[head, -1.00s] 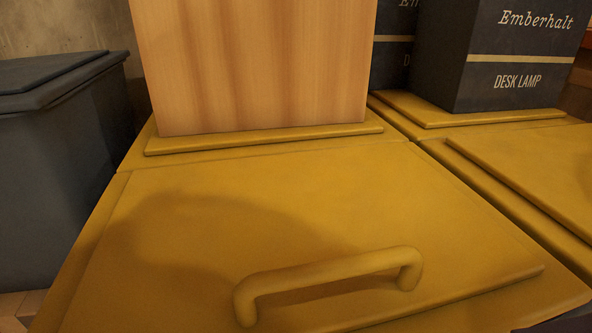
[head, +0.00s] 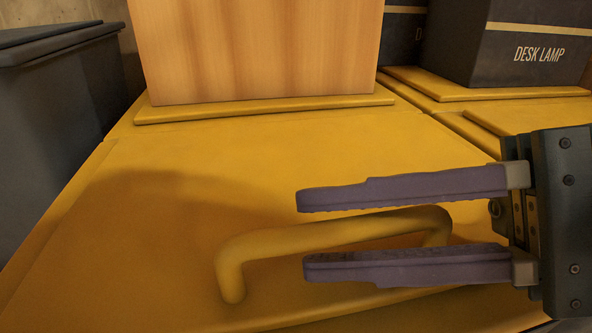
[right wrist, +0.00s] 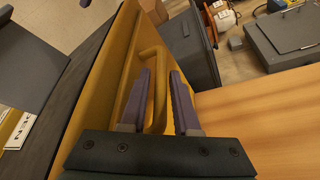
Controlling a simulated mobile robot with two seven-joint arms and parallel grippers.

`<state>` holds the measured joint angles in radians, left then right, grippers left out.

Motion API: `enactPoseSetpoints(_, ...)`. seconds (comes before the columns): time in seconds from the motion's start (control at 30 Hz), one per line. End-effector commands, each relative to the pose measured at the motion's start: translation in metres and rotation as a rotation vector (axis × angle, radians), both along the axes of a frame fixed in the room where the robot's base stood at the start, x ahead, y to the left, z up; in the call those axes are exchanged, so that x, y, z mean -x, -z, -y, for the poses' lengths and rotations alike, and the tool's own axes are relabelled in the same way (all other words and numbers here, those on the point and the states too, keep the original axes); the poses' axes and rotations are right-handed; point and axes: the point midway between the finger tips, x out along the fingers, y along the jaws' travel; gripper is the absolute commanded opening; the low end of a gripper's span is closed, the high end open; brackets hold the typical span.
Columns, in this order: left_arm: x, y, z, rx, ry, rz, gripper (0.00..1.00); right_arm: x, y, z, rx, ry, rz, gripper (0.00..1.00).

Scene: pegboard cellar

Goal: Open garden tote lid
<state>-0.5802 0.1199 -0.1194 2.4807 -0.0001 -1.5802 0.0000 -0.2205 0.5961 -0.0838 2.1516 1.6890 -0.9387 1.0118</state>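The yellow garden tote lid (head: 120,220) lies flat and closed in the head view. Its yellow bar handle (head: 236,262) rises near the front edge; it also shows in the right wrist view (right wrist: 158,60). My right gripper (head: 303,234) comes in from the right and is open. Its two purple fingers lie on either side of the handle bar, one on the far side and one on the near side, with a visible gap to the bar. In the right wrist view (right wrist: 161,73) the handle also shows between the fingers.
A wooden box (head: 255,50) stands on the yellow surface behind the lid. Dark desk lamp boxes (head: 525,45) stand at the back right. A dark grey lidded bin (head: 50,110) stands at the left.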

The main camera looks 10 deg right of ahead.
Motion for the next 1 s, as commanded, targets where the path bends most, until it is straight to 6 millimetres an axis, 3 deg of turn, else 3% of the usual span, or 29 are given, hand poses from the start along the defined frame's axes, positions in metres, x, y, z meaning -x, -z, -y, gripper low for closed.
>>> enactPoseSetpoints(0.27,0.0002,0.0002,0.0000,0.000,0.001,0.000,0.00,-0.0007,0.0002,-0.0019,0.000,0.000,0.000,0.30)
enactPoseSetpoints(0.53,0.0002,0.0003,0.0001,0.000,0.001,-0.001,0.00,-0.0005,0.0003,-0.0017,0.000,0.000,0.000,0.00)
enactPoseSetpoints(1.0,0.0002,0.0004,0.0001,0.000,0.001,-0.001,0.00,-0.0004,0.0004,-0.0016,0.001,-0.001,0.001,0.00)
